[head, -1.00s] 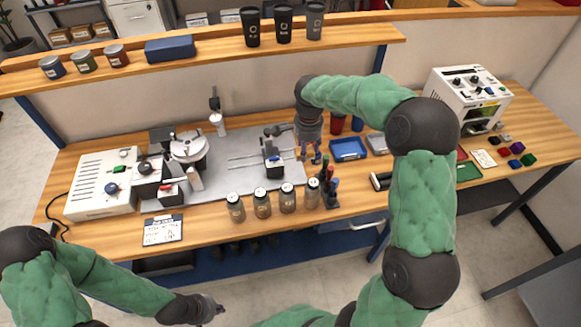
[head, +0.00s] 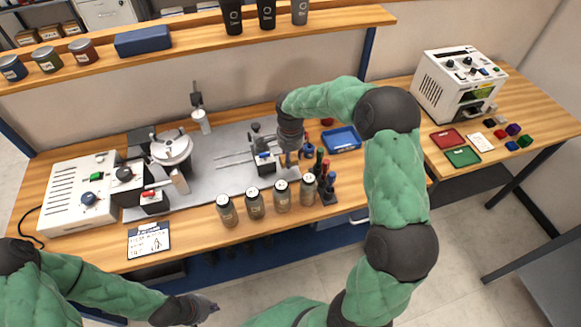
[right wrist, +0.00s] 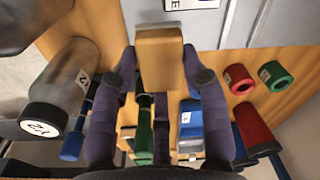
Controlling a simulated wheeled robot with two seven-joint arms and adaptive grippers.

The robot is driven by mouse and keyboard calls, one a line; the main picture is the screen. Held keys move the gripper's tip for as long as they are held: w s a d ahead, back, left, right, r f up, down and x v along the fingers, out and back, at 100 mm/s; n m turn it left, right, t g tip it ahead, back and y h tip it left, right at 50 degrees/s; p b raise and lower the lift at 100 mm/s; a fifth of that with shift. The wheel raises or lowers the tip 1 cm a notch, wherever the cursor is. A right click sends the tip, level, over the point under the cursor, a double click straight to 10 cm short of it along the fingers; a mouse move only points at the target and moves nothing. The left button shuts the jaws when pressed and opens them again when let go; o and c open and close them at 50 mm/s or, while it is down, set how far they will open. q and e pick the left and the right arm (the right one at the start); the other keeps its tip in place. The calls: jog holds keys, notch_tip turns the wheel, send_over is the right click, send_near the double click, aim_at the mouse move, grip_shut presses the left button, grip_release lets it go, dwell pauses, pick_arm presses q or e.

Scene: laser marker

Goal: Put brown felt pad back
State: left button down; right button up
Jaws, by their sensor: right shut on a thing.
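My right gripper (head: 289,160) is shut on a tan-brown block (right wrist: 160,57), which looks like the brown felt pad. In the right wrist view the block sits between the two purple-grey fingertips. In the head view this gripper is above the bench, just right of a small black fixture (head: 263,162) on the grey mat (head: 215,178). The block is hard to make out there. My left gripper (head: 207,306) is low in front of the bench, away from everything, and too small to tell open from shut.
Several lidded jars (head: 254,204) line the front edge of the bench. Upright coloured markers (head: 325,185) stand close to my right gripper. A blue tray (head: 341,139) lies behind to the right. A white machine (head: 78,192) stands at the left.

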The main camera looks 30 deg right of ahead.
aim_at(291, 172)
jog(key=shift+f+b, duration=0.65)
jog(key=shift+f, duration=1.8)
jog(key=shift+f, duration=0.15)
jog(key=o, duration=1.1)
jog(key=shift+r, duration=0.45)
jog(key=r+p, duration=0.1)
jog(key=r, duration=0.2)
jog(key=r+p, duration=0.1)
jog(key=r, duration=0.3)
jog(key=r+p, duration=0.1)
jog(key=r, duration=0.3)
jog(key=shift+s+a+r, duration=0.2)
jog(key=shift+s, duration=0.05)
